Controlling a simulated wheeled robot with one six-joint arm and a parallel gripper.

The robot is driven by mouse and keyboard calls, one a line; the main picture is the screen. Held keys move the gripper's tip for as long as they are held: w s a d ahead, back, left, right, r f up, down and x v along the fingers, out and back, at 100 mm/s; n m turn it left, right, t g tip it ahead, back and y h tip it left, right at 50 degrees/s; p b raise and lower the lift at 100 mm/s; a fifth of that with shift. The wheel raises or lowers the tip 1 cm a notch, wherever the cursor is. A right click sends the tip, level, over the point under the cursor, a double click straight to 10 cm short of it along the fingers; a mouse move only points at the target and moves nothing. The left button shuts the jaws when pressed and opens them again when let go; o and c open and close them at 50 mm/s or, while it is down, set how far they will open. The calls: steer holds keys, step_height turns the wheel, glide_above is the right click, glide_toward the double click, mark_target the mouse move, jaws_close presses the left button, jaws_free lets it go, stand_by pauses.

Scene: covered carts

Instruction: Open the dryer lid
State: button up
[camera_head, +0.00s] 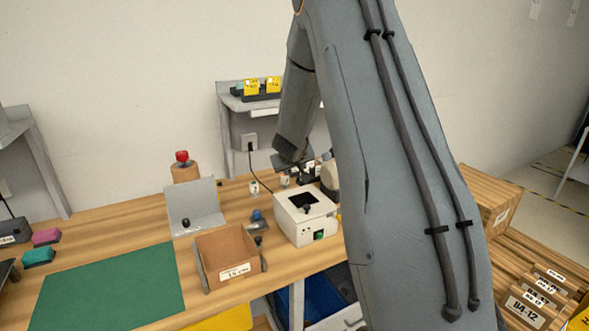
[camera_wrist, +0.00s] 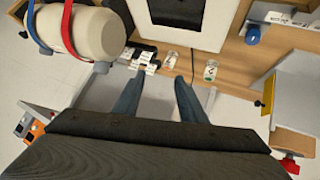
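A white box (camera_head: 292,229), which looks like the dryer, stands on the wooden bench. It has a dark square panel on top, a black knob at the front edge and a green switch on its front. I cannot tell whether the dark square is a lid or an opening. The box (camera_wrist: 207,14) also shows at the top of the wrist view, partly cut off. My gripper (camera_wrist: 159,77) is open, with two blue-grey fingers apart and nothing between them. It is off the box's side, not touching it. In the head view my arm hides the gripper's fingers.
A cream tank (camera_wrist: 85,30) with red and blue straps is close at the gripper's left in the wrist view. Small cups (camera_wrist: 210,70) stand near the box. An open brown bin (camera_head: 228,258), a grey panel (camera_head: 192,200) and a green mat (camera_head: 112,287) lie left of the box.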

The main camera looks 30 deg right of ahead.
steer(key=v, duration=0.7)
steer(key=shift+s+r, duration=0.25)
steer(key=shift+s, duration=0.05)
steer(key=shift+a, duration=0.15)
steer(key=s+a+f+n+g+y+b, duration=0.1)
steer(key=s+a+f+g+y+b, duration=0.1)
steer(key=s+a+f+b, duration=0.2)
steer(key=s+a+f+n+g+y+b, duration=0.1)
steer(key=s+a+f+y+b, duration=0.2)
steer(key=s+a, duration=1)
step_height(320, 180, down, 6)
steer(key=a+b, duration=0.2)
steer(key=a, duration=0.1)
steer(key=shift+r+g, duration=0.15)
steer(key=shift+g, duration=0.25)
steer(key=s+f+g+b, duration=0.1)
steer(key=s, duration=0.2)
steer(key=s+f+g, duration=0.1)
steer(key=s, duration=0.3)
steer(key=s+a+f+b, duration=0.1)
steer(key=s+f, duration=0.1)
steer(key=s, duration=0.2)
steer(key=shift+a+f+g+b, duration=0.1)
steer(key=shift+g+b, duration=0.2)
steer(key=shift+g, duration=0.1)
steer(key=shift+s, duration=0.2)
steer(key=shift+c, duration=0.9)
